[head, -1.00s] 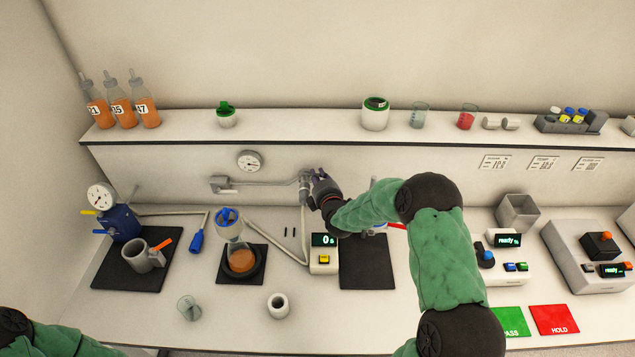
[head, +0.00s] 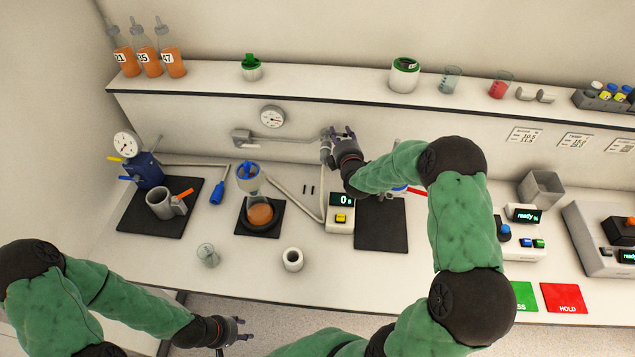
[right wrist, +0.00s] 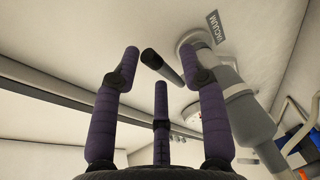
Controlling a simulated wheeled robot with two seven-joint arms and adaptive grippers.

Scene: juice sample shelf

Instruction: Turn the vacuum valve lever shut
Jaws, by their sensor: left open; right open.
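The vacuum valve is a grey fitting (head: 326,150) on the back wall, at the end of a wall pipe. In the right wrist view the valve body (right wrist: 237,105) is at the right, below a "VACUUM" label (right wrist: 218,27). Its black lever (right wrist: 160,66) sticks out toward the camera, between the tips of my spread fingers. I cannot tell whether any finger touches it. My right gripper (head: 343,135) is open beside the valve and hides part of it; its purple fingers (right wrist: 160,72) hold nothing. My left gripper (head: 243,331) is open and empty in front of the bench's front edge.
A gauge (head: 272,117) is on the wall left of the valve. Below stand a timer (head: 341,212), a black mat (head: 381,225) and a flask (head: 261,213) with orange liquid. A shelf (head: 300,96) runs above. A hose runs down from the valve.

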